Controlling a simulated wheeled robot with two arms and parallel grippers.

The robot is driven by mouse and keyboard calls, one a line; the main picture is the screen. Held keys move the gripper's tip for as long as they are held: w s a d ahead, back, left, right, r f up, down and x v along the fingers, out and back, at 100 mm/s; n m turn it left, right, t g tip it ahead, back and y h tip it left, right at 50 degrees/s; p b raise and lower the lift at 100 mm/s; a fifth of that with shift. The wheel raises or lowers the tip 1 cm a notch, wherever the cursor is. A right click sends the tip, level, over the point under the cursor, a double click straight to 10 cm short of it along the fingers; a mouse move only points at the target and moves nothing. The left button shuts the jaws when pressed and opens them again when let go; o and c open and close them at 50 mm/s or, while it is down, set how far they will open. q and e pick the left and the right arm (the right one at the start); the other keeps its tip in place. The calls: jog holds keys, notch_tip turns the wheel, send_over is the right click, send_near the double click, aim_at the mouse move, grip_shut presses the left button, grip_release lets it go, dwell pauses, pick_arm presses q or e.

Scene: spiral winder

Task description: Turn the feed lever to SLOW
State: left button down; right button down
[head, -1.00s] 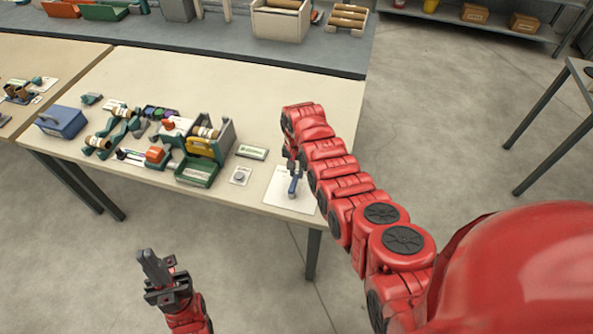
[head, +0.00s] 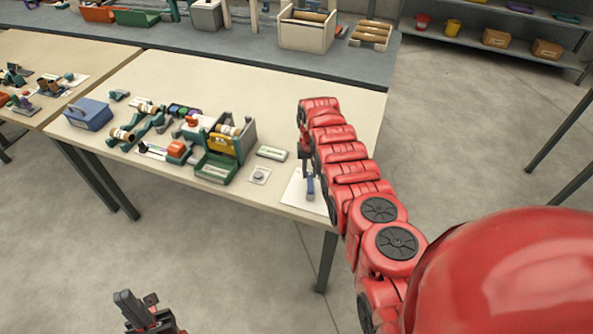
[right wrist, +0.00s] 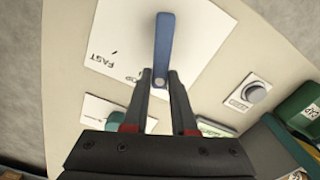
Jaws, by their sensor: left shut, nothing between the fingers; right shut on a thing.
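The feed lever is a blue handle (head: 310,188) over a white card (head: 296,190) at the table's front right corner. In the right wrist view the blue lever (right wrist: 164,38) points to the top of the picture, across the card (right wrist: 195,35). "FAST" is printed left of the lever; "SLOW" cannot be read. My right gripper (head: 307,160) is shut on the lever; its dark fingers (right wrist: 160,80) lie either side of it in the right wrist view. My left gripper (head: 124,300) is shut and empty, off the table's front edge.
A grey round knob (head: 259,175) on a small plate and a green label block (head: 271,153) are left of the card. The winder assembly, with a green tray (head: 215,168), and a blue box (head: 88,114) stand further left. Table space behind them is clear.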

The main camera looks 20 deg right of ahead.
jog(key=shift+w+a+f+n, duration=0.1)
jog(key=shift+a+n, duration=0.1)
jog(key=shift+n, duration=0.2)
jog(key=shift+w+a+n+b, duration=0.15)
jog(key=shift+a+n+b, duration=0.3)
jog(key=shift+n, duration=0.45)
jog(key=c, duration=0.7)
grip_release()
notch_tip(320, 180, up, 18)
jog(key=p, duration=0.4)
jog(key=shift+f+p, duration=0.2)
jog(key=shift+p, duration=0.1)
